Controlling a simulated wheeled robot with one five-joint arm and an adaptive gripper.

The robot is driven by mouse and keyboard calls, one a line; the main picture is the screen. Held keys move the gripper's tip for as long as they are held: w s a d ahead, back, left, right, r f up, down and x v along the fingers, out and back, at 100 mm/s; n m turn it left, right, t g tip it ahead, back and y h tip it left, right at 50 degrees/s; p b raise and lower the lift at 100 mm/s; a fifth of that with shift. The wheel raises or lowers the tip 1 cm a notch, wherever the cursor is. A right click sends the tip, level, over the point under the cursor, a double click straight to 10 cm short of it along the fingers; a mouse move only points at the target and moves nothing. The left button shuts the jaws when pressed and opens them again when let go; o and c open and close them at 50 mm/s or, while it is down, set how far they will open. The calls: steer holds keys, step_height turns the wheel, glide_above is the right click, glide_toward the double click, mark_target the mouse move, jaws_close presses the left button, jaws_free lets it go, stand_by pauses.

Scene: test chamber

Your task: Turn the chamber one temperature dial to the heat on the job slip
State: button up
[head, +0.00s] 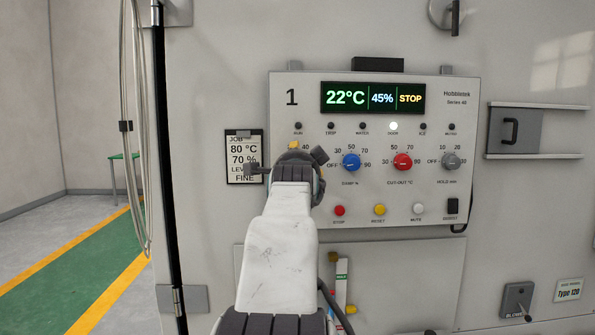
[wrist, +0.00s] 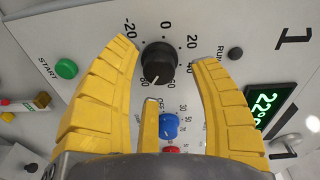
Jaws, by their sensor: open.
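The job slip (head: 245,157) on the chamber wall reads 80 °C, 70 %, and lower lines ending in FINE. The control panel marked 1 (head: 455,120) has a display (head: 373,98) showing 22°C, 45% and STOP. The black temperature dial (wrist: 159,63) shows in the wrist view, with a scale including -20, 0, 20 and 40. A pale mark shows on its lower part; its exact reading is unclear. My gripper (wrist: 163,75) is open, its yellow fingers spread around the dial with visible gaps. In the head view my arm hides the dial.
Blue (head: 351,162), red (head: 402,161) and grey (head: 451,161) dials sit right of my arm. The blue dial lies close to one finger in the wrist view. Push buttons (head: 379,210) run below. A green START button (wrist: 66,69) is at left. The DOOR lamp (head: 393,126) is lit.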

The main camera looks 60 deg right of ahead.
steer(key=v, duration=0.9)
steer(key=shift+s+a, duration=0.15)
steer(key=shift+a, duration=0.15)
stand_by(0.4)
steer(key=s+a+f+n+g+y, duration=0.1)
steer(key=a+f+n+g+y, duration=0.15)
steer(key=f+n, duration=0.45)
steer(key=s+a+f+n+g+y, duration=0.1)
steer(key=a+f+n+y, duration=0.25)
steer(key=f, duration=0.65)
steer(key=s+a+f+n+g+y, duration=0.1)
steer(key=a+f+n+y, duration=0.25)
steer(key=f, duration=0.55)
steer(key=s+a+f+n+g+y+p, duration=0.1)
steer(key=a+f+n+y+p, duration=0.45)
steer(key=a, duration=1.15)
steer(key=w+a+n+p, duration=0.1)
steer(key=a+n, duration=0.8)
steer(key=a, duration=0.3)
steer(key=shift+a+t+y, duration=0.3)
steer(key=shift+a+t, duration=0.05)
